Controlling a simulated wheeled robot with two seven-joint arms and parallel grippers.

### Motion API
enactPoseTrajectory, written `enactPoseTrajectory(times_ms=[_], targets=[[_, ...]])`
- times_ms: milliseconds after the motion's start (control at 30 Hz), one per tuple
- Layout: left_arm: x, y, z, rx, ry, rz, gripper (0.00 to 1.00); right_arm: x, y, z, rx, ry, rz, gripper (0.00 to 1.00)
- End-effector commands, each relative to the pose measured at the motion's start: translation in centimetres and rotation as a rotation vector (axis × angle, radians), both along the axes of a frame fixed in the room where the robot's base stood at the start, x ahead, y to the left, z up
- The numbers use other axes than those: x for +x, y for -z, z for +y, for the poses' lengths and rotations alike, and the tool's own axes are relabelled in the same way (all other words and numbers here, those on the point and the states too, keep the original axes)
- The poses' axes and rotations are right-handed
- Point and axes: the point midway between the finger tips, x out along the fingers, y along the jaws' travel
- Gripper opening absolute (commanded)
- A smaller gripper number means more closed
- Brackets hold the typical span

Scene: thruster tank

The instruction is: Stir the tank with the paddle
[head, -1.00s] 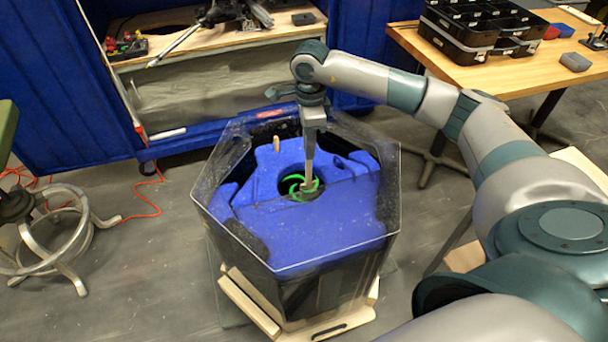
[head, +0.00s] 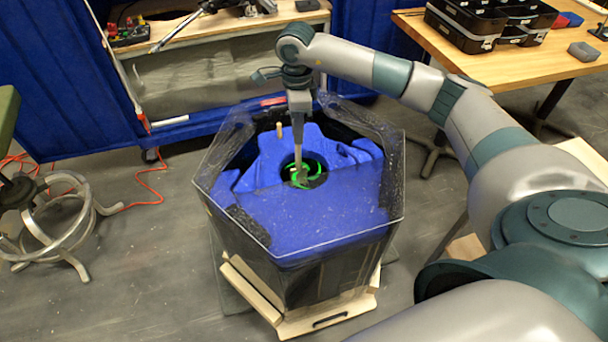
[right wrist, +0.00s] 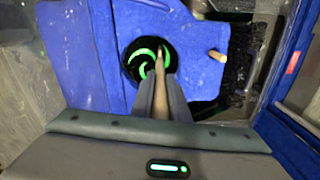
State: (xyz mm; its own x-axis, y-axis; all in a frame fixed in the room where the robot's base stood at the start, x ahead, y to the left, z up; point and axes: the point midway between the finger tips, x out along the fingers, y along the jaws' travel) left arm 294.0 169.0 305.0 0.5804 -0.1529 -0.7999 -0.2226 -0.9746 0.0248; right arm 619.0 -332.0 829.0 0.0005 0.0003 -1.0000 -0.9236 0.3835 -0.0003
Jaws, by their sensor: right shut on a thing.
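The tank (head: 320,218) is a clear six-sided container with blue foam-like filling and a dark round opening in its middle. A green ringed part (head: 311,170) sits in that opening; it also shows in the right wrist view (right wrist: 142,55). My right gripper (head: 299,112) is above the tank, shut on the paddle (head: 297,150), a thin pale stick pointing down into the opening. In the right wrist view the paddle (right wrist: 160,75) runs from between the fingers to the green rings. Its lower end is hard to make out. My left gripper is not in view.
A short wooden peg (head: 279,130) stands up at the back of the blue filling. A workbench (head: 225,30) with tools stands behind, and a wooden table (head: 510,68) with black trays at right. A metal stool base (head: 50,215) is at left.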

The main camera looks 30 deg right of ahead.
Motion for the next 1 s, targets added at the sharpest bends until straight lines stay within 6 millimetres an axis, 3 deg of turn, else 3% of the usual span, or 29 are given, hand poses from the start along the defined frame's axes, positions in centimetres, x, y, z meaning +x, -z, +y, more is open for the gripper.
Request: enactPoseTrajectory(times_ms=[433, 1000], targets=[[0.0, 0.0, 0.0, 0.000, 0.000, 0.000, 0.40, 0.0, 0.0, 0.4, -0.001, 0.000, 0.000, 0.00], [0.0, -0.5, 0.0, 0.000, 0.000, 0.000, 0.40, -1.8, 0.0, 2.1, -0.001, 0.001, 0.000, 0.00]])
